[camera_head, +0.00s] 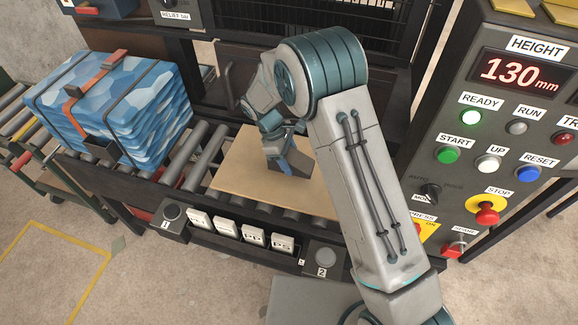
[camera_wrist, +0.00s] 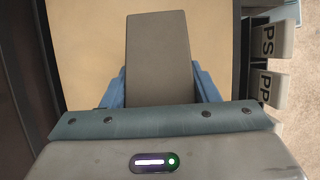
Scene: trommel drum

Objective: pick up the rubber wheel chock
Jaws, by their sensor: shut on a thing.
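The rubber wheel chock (camera_wrist: 158,60) is a dark grey-brown block seen from above in the wrist view, between the blue fingers of my gripper (camera_wrist: 160,90). In the head view the chock (camera_head: 291,166) shows as a dark wedge at the tip of my gripper (camera_head: 281,160), over the tan board (camera_head: 240,191). My gripper is shut on the chock from its two sides. My arm hides part of the board's right side. I cannot tell whether the chock touches the board or is a little above it.
The board lies on a roller conveyor (camera_head: 198,158). A strapped stack of blue patterned material (camera_head: 112,108) stands on the rollers at left. A control panel (camera_head: 500,130) reading 130 mm stands at right. A dark machine frame stands behind.

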